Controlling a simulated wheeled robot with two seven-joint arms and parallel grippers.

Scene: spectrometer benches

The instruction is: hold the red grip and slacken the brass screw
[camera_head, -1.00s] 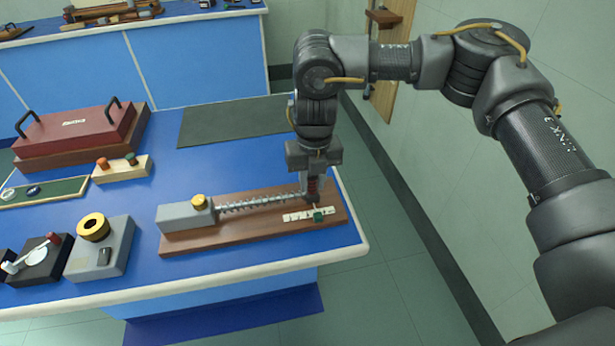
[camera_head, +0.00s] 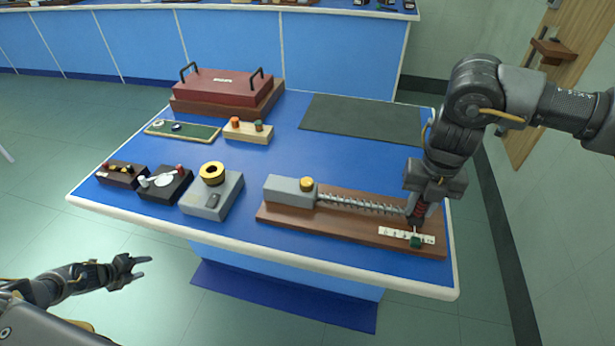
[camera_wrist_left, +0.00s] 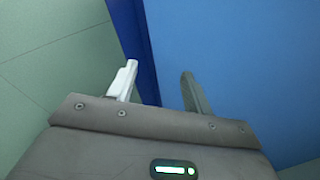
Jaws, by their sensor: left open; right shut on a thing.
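My right gripper (camera_head: 418,212) points down and is shut on the red grip (camera_head: 421,209) at the right end of the spring; its fingers hide part of the grip. The brass screw (camera_head: 307,183) is a round knob on top of the grey block (camera_head: 285,190) at the left end of the spring. Nothing touches the screw. My left gripper (camera_head: 143,268) is open and empty, low at the left, off the table's front edge and well away from the screw. Its two spread fingers also show in the left wrist view (camera_wrist_left: 160,85), before the blue bench side.
The spring (camera_head: 360,204) lies along a brown board (camera_head: 290,220) with a white scale (camera_head: 405,236) and a green piece (camera_head: 416,241). Left of it stands a grey box with a brass ring (camera_head: 212,174). A dark mat (camera_head: 360,118) and red case (camera_head: 222,88) lie behind.

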